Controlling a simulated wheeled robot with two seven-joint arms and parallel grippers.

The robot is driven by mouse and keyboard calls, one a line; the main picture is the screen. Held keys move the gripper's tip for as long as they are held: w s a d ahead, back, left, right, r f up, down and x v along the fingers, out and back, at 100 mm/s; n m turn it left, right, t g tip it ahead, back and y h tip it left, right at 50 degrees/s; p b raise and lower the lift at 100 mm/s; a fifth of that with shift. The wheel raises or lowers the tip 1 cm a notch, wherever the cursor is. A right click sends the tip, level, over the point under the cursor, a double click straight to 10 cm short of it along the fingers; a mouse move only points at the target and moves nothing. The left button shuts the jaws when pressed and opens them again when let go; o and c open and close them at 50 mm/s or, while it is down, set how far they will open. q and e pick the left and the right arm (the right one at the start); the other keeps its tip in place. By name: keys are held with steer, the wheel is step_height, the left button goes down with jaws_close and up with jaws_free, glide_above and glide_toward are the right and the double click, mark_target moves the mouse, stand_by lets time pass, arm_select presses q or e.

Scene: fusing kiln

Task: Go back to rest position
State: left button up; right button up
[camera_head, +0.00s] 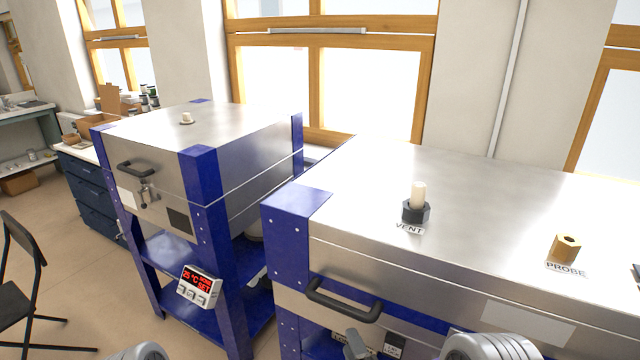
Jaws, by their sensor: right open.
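My right gripper (490,347) shows only as a grey rounded part at the bottom edge, in front of the near kiln; it is open, its fingertips cut off by the frame. A grey part of my left arm (140,353) shows at the bottom left; my left gripper itself is out of view. The near kiln (470,210) has a shut steel lid, blue corner posts and a black front handle (343,302). On its lid, a pale plug stands in the black vent fitting (416,211) by the VENT label. A brass hex fitting (566,247) stands by the PROBE label.
A second kiln (220,140) with a shut lid stands to the left, its red display (200,284) lit. A black folding chair (20,290) stands at the far left. Blue drawers (90,195) stand behind. The floor between chair and second kiln is clear.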

steer(key=s+d+f+m+g+h+p, duration=0.1)
steer(key=s+f+m+g+p, duration=0.1)
steer(key=s+f+m+g, duration=0.45)
steer(key=s+d+f+m+g+h+p, duration=0.1)
steer(key=s+d+f+m+g+p, duration=0.15)
steer(key=f+m, duration=0.55)
steer(key=s+a+f+m+g+p, duration=0.1)
steer(key=s+f+m+g, duration=0.1)
steer(key=s+m+g, duration=0.2)
steer(key=s+a+f+m+g+y+p, duration=0.1)
steer(key=s+f+m+g+p, duration=0.1)
steer(key=s, duration=0.7)
steer(key=f+m+g, duration=0.1)
steer(key=m, duration=0.1)
steer(key=shift+s+f+m+g+y, duration=0.3)
steer(key=shift+s+m+g, duration=0.05)
steer(key=shift+s+g, duration=0.05)
